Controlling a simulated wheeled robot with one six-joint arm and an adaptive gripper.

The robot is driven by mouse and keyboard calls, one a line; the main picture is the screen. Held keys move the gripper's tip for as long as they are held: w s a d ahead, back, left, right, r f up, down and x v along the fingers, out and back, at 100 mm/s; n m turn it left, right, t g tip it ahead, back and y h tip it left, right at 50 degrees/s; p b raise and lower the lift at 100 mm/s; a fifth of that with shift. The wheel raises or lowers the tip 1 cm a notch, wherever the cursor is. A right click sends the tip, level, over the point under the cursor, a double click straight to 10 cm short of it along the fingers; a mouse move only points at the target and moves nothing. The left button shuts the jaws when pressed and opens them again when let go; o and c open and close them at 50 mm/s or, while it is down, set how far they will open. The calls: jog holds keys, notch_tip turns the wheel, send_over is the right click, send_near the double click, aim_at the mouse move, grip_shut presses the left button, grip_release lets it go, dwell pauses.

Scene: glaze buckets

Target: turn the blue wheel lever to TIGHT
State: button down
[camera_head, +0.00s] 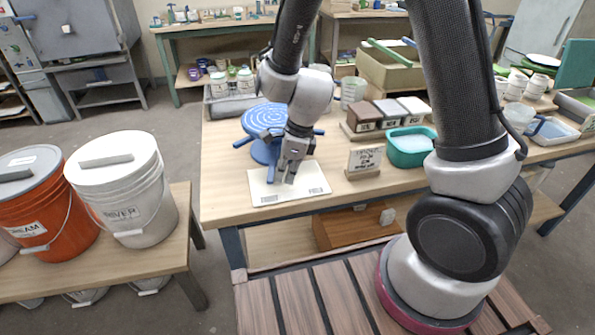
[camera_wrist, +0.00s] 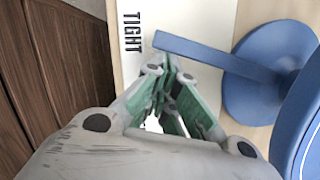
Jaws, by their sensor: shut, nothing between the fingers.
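The blue wheel (camera_head: 267,118) has a spiral-patterned round top on a blue stand at the table's front left. Its blue lever (camera_wrist: 215,55) sticks out over a white card (camera_head: 262,190), with its free end close to the printed word TIGHT (camera_wrist: 132,32) in the wrist view. Other blue arms show at the wheel's left and right in the head view. My gripper (camera_head: 288,178) points down over the card, in front of the wheel. Its shut, empty fingertips, also in the wrist view (camera_wrist: 172,72), are right beside the lever; whether they touch it I cannot tell.
A small sign (camera_head: 364,160) and a teal tub (camera_head: 409,150) stand to the right on the table. Dark and pale boxes (camera_head: 366,117) stand behind them. White (camera_head: 120,185) and orange (camera_head: 45,225) buckets stand on a bench at the left. The table's front edge is close to the card.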

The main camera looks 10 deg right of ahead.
jog(key=shift+w+a, duration=0.15)
jog(key=shift+a, duration=0.8)
jog(key=shift+d, duration=0.1)
